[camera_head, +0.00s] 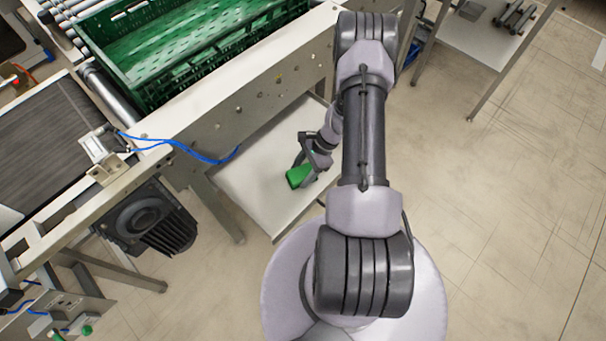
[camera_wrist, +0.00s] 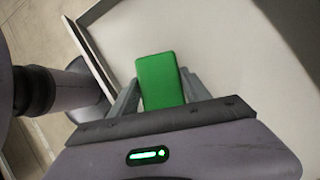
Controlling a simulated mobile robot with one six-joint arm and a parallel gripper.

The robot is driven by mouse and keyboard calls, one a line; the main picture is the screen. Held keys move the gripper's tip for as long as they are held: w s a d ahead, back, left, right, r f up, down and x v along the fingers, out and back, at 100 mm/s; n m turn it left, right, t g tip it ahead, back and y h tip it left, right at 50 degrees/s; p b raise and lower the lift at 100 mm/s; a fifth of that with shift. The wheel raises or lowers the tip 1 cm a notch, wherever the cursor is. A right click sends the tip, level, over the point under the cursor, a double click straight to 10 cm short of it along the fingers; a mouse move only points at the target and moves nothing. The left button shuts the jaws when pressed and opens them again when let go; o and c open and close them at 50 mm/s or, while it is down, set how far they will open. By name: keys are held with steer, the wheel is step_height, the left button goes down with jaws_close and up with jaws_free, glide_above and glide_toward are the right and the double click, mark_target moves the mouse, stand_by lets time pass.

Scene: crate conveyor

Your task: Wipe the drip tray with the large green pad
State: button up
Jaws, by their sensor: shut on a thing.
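The green pad (camera_head: 299,176) is a small block held between the fingers of my gripper (camera_head: 305,163). In the wrist view the pad (camera_wrist: 160,80) sits between the two grey fingers of my gripper (camera_wrist: 155,90), which is shut on it. The drip tray (camera_head: 249,185) is a pale, shallow tray under the conveyor frame, with a low rim. In the wrist view the tray (camera_wrist: 225,45) lies beneath and beyond the pad. The pad is over the tray near its front right part; I cannot tell whether it touches the surface.
A green crate (camera_head: 160,83) stands on the conveyor above the tray. The conveyor's metal side rail (camera_head: 250,80) runs over the tray's back edge. A blue hose (camera_head: 195,152) hangs over the tray's left side. A dark motor (camera_head: 148,218) sits at left.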

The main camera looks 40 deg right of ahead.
mark_target(293, 176)
steer(key=shift+r+p, duration=1.3)
steer(key=shift+r, duration=1.05)
steer(key=shift+a, duration=0.15)
